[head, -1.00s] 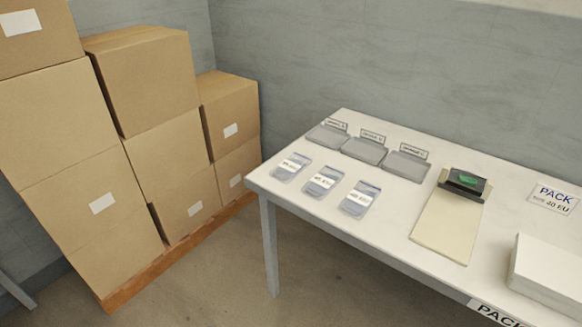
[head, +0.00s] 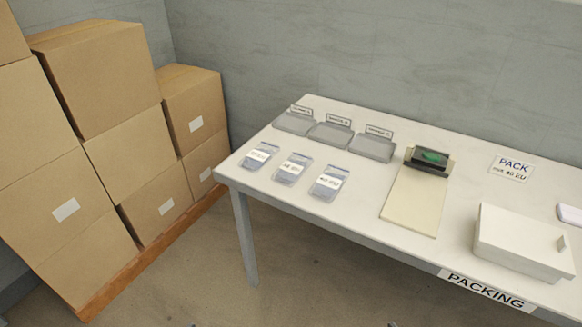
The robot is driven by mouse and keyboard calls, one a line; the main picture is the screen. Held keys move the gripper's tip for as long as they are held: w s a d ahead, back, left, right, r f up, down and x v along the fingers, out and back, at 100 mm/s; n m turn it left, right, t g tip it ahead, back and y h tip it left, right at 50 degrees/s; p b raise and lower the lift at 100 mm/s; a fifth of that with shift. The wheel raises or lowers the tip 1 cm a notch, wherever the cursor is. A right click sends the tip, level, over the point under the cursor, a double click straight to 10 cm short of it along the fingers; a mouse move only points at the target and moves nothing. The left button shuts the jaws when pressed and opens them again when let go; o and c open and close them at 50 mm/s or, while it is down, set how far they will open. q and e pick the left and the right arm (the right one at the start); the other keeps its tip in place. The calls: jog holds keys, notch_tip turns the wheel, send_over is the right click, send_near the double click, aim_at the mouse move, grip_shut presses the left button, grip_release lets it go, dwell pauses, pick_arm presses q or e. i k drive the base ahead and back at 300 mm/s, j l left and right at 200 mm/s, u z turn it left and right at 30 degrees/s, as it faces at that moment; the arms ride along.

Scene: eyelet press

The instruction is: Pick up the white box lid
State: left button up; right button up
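A white box (head: 517,262) stands on the right part of the white table. Its white lid (head: 524,233) is on top and looks closed, with a small upright tab (head: 562,243) near the right end. Neither of my grippers shows in the head view, so their state is hidden.
Cardboard boxes (head: 100,80) are stacked on a pallet at left.

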aim_at(540, 245)
jog(key=z, duration=1.55)
